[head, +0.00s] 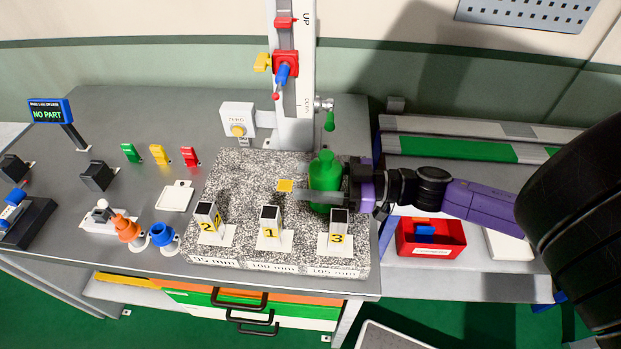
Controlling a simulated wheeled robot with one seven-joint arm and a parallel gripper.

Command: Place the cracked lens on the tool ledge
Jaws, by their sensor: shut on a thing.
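A green bottle-shaped thing (325,172) is upright at the tip of my arm, over the right part of the speckled block. My gripper (347,187) reaches in from the right and appears shut on this green thing; the contact is partly hidden. A thin grey strip (292,194) shows at its left, and I cannot tell what it belongs to. I cannot make out a cracked lens. No label marks a tool ledge; a shelf with grey and green strips (460,146) runs along the wall at the right.
The speckled block (255,175) carries numbered stands 2 (206,215), 1 (270,222) and 3 (338,226). A white column (295,115) rises behind it. A red bin (430,236) with blue pieces is at the right. Orange (127,228) and blue (163,235) items stand left.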

